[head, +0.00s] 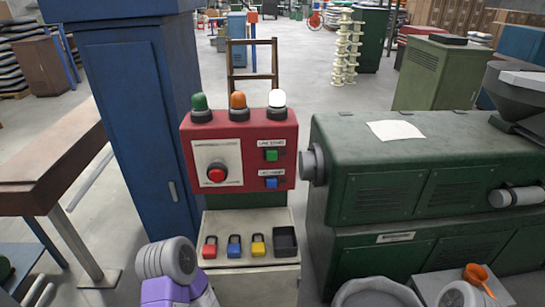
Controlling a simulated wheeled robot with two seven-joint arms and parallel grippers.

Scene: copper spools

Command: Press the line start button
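A red control box (240,134) stands on a pale pedestal in the middle of the head view. To the left, a round red button (216,174) sits on a pale plate. Nothing touches the buttons. Parts of my arms show at the bottom edge, below the box. No gripper fingers are visible.
Green, orange and white lamps top the box; the white lamp (277,98) looks lit. Several padlocks and a black bin (285,241) sit on the ledge below. A blue cabinet (130,110) stands left, a green machine (400,165) right. The box's front is clear.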

